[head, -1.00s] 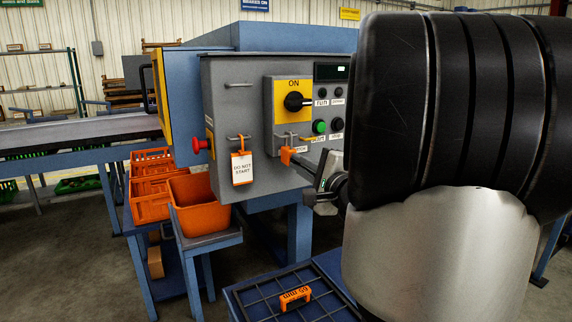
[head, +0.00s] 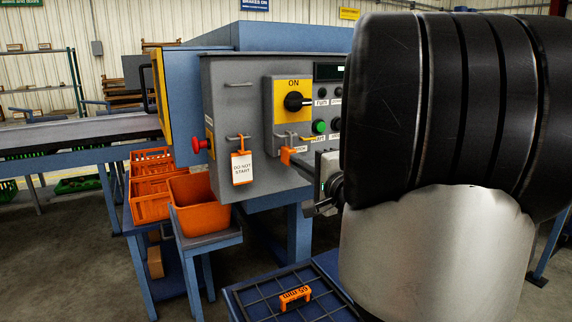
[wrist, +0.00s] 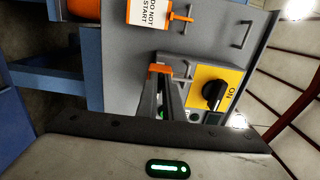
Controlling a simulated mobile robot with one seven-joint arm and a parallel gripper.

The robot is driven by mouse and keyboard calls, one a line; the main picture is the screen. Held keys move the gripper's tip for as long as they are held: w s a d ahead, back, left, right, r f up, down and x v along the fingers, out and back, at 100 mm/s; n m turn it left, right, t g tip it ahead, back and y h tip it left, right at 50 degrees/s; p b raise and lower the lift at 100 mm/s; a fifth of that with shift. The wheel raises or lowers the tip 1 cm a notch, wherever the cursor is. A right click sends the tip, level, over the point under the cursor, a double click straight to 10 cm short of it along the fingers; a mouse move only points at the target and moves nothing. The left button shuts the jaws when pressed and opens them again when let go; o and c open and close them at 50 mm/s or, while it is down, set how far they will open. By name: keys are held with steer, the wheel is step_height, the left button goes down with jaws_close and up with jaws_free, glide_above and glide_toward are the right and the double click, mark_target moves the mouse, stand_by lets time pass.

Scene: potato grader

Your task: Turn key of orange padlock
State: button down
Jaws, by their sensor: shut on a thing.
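The orange padlock (head: 286,157) hangs below the yellow ON plate (head: 287,101) on the front of the grey control cabinet. In the wrist view the padlock (wrist: 160,69) shows as an orange body at the fingertips. My gripper (wrist: 163,80) reaches the padlock's front, its two fingers close together and shut on its key. The key itself is hidden between the fingertips. In the head view my gripper (head: 297,160) comes in from the right, with part of it behind my arm.
A DO NOT START tag (head: 242,168) hangs left of the padlock on an orange holder. A red stop button (head: 200,145) sticks out of the cabinet's left side. Orange crates (head: 151,200) stand at left. A blue-framed grid table (head: 262,310) with an orange item (head: 295,296) lies below.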

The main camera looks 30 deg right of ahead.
steer(key=c, duration=1.9)
jaws_free()
steer(key=shift+s, duration=0.15)
